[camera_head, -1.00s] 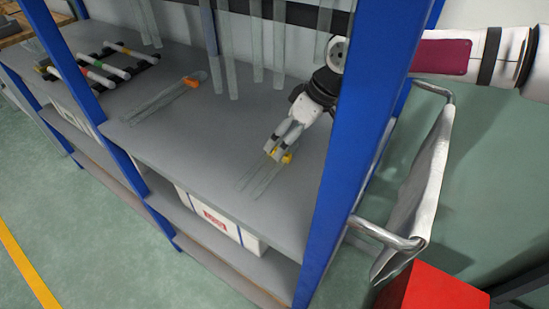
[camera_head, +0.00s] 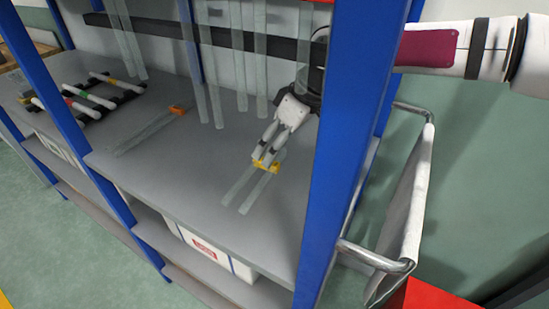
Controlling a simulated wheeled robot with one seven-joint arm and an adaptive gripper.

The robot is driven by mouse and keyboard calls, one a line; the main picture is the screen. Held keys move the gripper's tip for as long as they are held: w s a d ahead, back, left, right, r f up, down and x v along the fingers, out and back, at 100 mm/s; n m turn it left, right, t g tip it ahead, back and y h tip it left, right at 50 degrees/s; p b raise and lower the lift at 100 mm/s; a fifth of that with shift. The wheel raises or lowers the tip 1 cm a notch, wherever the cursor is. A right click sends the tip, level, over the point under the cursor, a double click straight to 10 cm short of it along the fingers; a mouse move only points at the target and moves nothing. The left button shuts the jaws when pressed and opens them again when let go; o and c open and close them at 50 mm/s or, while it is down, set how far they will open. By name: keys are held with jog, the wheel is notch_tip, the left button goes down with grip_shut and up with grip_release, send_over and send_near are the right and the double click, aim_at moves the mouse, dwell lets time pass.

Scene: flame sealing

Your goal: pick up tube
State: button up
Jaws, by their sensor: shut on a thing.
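My gripper (camera_head: 266,158) is over the grey shelf and shut on the yellow end piece (camera_head: 267,166) of a pair of clear tubes (camera_head: 240,186). The two tubes point down and toward the front left from my fingers. They look slightly raised above the shelf, but the exact gap is hard to tell. A second pair of clear tubes (camera_head: 145,131) with an orange end piece (camera_head: 179,110) lies on the shelf to the left.
A blue post (camera_head: 345,130) stands just right of my gripper, partly hiding my arm. Several clear strips (camera_head: 207,60) hang from above. A rack with white, colour-banded tubes (camera_head: 90,97) sits at the left. A white box (camera_head: 213,247) is below.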

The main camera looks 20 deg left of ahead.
notch_tip(320, 180, up, 2)
jog(key=shift+r, duration=0.1)
jog(key=w+d, duration=0.3)
jog(key=d, duration=0.5)
jog(key=w+d, duration=0.3)
jog(key=d, duration=0.6)
jog(key=shift+f, duration=0.35)
